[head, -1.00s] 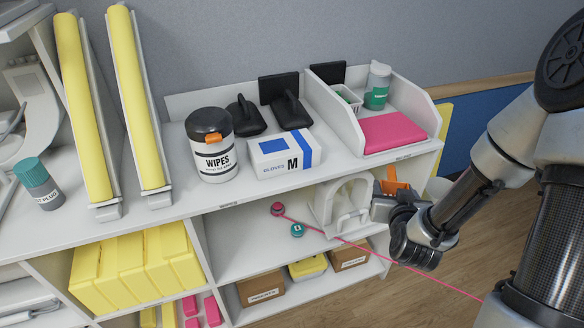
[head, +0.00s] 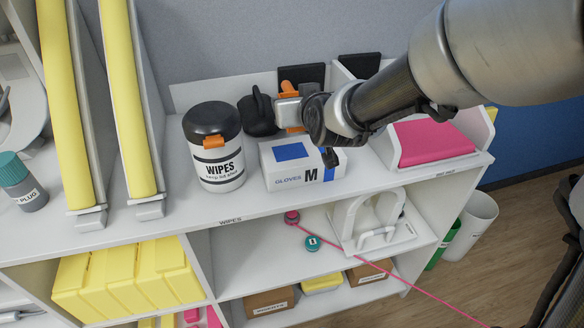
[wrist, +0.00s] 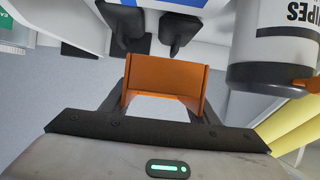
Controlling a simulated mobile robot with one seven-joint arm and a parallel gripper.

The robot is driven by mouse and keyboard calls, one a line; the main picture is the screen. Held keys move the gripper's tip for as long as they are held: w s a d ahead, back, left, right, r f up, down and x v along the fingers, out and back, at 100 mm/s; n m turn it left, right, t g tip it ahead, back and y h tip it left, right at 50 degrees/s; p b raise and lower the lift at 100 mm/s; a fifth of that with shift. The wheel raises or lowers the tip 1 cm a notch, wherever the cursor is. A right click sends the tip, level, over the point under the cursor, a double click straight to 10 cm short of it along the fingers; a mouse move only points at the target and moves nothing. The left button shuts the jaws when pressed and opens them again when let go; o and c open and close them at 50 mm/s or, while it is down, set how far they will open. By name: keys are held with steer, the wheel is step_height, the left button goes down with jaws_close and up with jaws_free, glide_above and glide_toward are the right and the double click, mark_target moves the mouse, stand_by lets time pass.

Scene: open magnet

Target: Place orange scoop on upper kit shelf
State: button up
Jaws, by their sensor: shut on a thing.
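The orange scoop (wrist: 165,76) is between the two fingers of my gripper (wrist: 164,100) in the wrist view, and the fingers are shut on it. In the head view, my gripper (head: 300,112) is over the top shelf, behind the white gloves box (head: 286,167). Parts of the orange scoop (head: 288,88) show above and below the pale gripper end there. The white upper shelf (head: 245,205) carries the wipes tub and the gloves box. I cannot tell whether the scoop touches the shelf.
A wipes tub (head: 213,147) stands left of the gloves box, with a black holder (head: 257,115) behind it. A bin with a pink pad (head: 432,138) is at right.

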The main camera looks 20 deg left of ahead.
mark_target(290, 150)
steer(key=shift+s+a, duration=0.15)
steer(key=shift+a, duration=0.35)
step_height(290, 150, down, 9)
steer(key=shift+f, duration=0.2)
steer(key=shift+b, duration=0.35)
steer(key=shift+f+b, duration=0.35)
steer(key=shift+b, duration=0.05)
steer(key=shift+f+b, duration=0.25)
steer(key=shift+b, duration=0.15)
steer(key=o, duration=1)
steer(key=shift+o, duration=0.2)
steer(key=shift+r, duration=0.15)
